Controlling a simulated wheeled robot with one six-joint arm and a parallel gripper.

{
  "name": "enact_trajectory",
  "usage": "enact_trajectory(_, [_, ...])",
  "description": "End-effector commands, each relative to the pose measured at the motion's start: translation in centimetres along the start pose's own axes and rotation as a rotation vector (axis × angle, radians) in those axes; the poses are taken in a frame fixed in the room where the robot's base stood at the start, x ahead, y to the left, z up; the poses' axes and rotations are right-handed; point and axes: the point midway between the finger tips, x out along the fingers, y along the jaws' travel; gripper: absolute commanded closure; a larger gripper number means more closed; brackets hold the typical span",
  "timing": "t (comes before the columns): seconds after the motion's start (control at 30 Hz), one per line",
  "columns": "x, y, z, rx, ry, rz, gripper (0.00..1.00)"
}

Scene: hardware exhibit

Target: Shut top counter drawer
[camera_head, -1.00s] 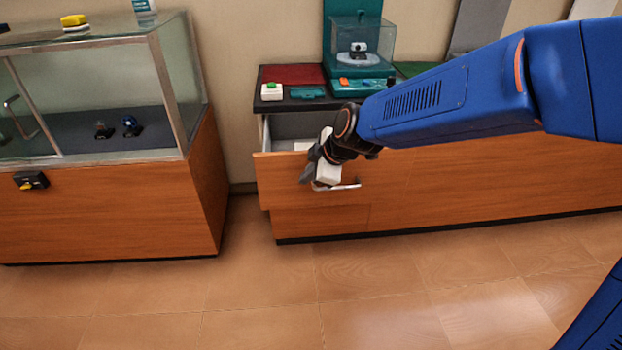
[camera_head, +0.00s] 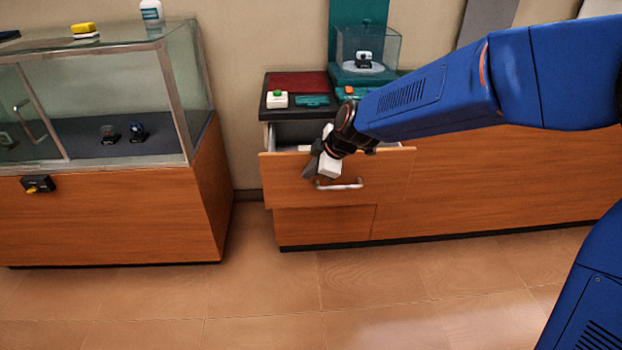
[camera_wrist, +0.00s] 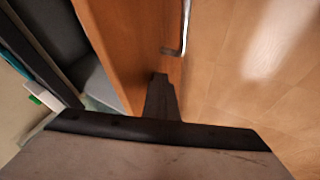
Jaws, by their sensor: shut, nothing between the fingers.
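The top counter drawer (camera_head: 283,178) has an orange wood front and a silver bar handle (camera_head: 345,186). It stands partly open, its grey inside showing above the front in the head view. My gripper (camera_head: 310,172) is shut and empty, at the drawer front just above and left of the handle. In the wrist view my gripper's dark fingers (camera_wrist: 162,97) lie against or very close to the drawer front (camera_wrist: 125,45), with the handle (camera_wrist: 183,30) just beyond; contact is not certain.
On the counter top are a red mat (camera_head: 298,82), a white box with a green button (camera_head: 277,99) and a clear display case (camera_head: 367,47). A lower drawer (camera_head: 322,224) is shut. A glass cabinet (camera_head: 110,140) stands left. The floor in front is clear.

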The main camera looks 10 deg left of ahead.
Motion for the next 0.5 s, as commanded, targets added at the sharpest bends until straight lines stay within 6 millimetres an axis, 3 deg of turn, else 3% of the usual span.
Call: enact_trajectory(0.5, [6.7, 12.3, 0.1, 0.001, -0.001, 0.0, 1.0])
